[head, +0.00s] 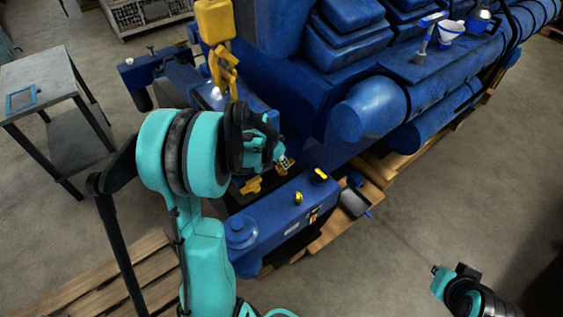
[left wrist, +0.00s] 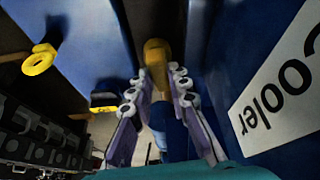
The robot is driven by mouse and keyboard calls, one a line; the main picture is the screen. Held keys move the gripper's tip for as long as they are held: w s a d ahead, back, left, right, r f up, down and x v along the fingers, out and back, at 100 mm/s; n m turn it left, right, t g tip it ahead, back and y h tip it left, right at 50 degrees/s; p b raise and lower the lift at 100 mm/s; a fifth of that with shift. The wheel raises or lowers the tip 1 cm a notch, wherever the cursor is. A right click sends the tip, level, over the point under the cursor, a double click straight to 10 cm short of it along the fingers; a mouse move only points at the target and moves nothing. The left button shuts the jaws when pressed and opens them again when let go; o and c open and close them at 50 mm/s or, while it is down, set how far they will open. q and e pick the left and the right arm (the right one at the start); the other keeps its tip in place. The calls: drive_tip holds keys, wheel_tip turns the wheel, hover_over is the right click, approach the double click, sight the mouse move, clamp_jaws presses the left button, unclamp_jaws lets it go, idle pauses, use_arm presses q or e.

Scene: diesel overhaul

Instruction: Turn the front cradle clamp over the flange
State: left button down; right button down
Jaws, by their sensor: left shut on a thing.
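My left gripper (head: 283,162) is at the end of the teal arm, over the blue engine parts beside the blue block. In the left wrist view its fingers (left wrist: 156,95) are closed around a yellow-topped piece (left wrist: 157,52), which looks like the front cradle clamp. The fingers hide most of it, and I cannot tell whether it sits over the flange. Another yellow clamp-like piece (head: 251,185) shows just below the gripper in the head view. My right gripper (head: 438,278) is at the lower right, away from the engine; its fingers are too small to read.
A blue block with yellow fittings (head: 270,215) stands in front. A yellow hook (head: 224,75) hangs above. Wooden pallets (head: 110,280) lie below.

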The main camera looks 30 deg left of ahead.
use_arm(q)
drive_tip(key=n+y+b, duration=0.1)
drive_tip(key=n, duration=0.2)
drive_tip(key=shift+d+f, duration=0.1)
drive_tip(key=shift+d, duration=0.05)
drive_tip(key=n+y+b, duration=0.1)
drive_tip(key=n+y, duration=0.1)
drive_tip(key=n, duration=0.2)
drive_tip(key=shift+d+n, duration=0.1)
drive_tip(key=shift+n, duration=0.3)
drive_tip(key=n+g+y+b, duration=0.1)
drive_tip(key=n, duration=0.3)
drive_tip(key=shift+w+d, duration=0.1)
drive_tip(key=shift+n+g+y+b, duration=0.5)
drive_tip(key=shift+n+g+y, duration=0.15)
drive_tip(key=shift+n, duration=1.55)
drive_tip(key=shift+w, duration=0.1)
drive_tip(key=c, duration=1.4)
unclamp_jaws()
drive_tip(key=shift+c, duration=0.2)
